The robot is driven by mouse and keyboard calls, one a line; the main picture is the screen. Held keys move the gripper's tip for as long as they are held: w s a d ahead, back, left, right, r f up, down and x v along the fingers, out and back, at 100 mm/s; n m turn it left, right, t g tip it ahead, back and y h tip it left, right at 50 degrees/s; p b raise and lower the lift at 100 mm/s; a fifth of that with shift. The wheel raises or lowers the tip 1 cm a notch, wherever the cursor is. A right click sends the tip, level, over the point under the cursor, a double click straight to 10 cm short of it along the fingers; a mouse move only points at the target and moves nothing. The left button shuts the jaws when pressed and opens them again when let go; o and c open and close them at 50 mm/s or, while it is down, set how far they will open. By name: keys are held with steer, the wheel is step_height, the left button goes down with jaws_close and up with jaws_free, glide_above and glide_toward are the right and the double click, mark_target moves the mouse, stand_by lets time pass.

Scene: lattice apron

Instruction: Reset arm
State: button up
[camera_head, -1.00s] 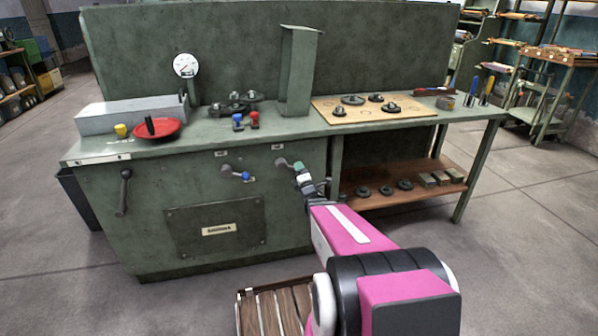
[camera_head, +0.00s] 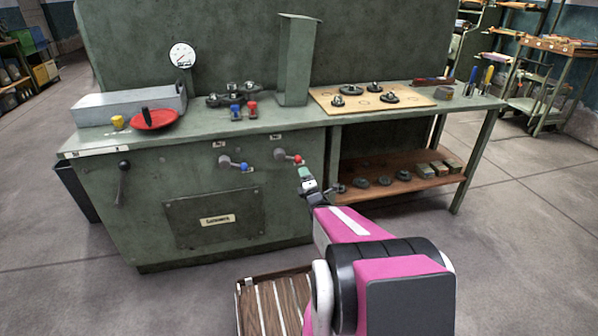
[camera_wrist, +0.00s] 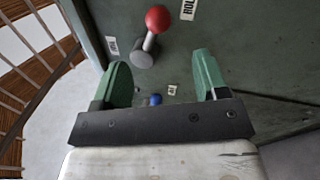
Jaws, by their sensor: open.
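My gripper (camera_head: 303,173) is in front of the green bench cabinet, just below a red-knobbed lever (camera_head: 297,158) on its front. In the wrist view my gripper (camera_wrist: 160,82) has its two green fingers wide apart with nothing between them. The red-knobbed lever (camera_wrist: 154,24) shows beyond the fingertips, apart from them. A blue-knobbed lever (camera_head: 236,164) is to the left on the same panel; in the wrist view its blue knob (camera_wrist: 156,99) shows between the fingers, farther off.
The bench top (camera_head: 205,125) carries a red dish (camera_head: 154,120), a gauge (camera_head: 183,55) and a wooden board (camera_head: 325,100) with round parts. A lower shelf (camera_head: 400,198) holds small parts. A slatted wooden item (camera_head: 270,307) lies near my base.

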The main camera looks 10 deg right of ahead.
steer(key=s+a+f+m+g+h, duration=0.25)
steer(key=f+m+g, duration=0.35)
steer(key=m+g, duration=0.7)
steer(key=s+a+r+m+g+y, duration=0.1)
steer(key=s+a+m+g, duration=0.4)
steer(key=s, duration=0.6)
steer(key=shift+s+a+r+m+g, duration=0.2)
steer(key=shift+r+m+g, duration=0.35)
steer(key=shift+m+g, duration=0.75)
steer(key=shift+m+t+y, duration=0.25)
steer(key=shift+m+t, duration=0.05)
steer(key=shift+c, duration=0.3)
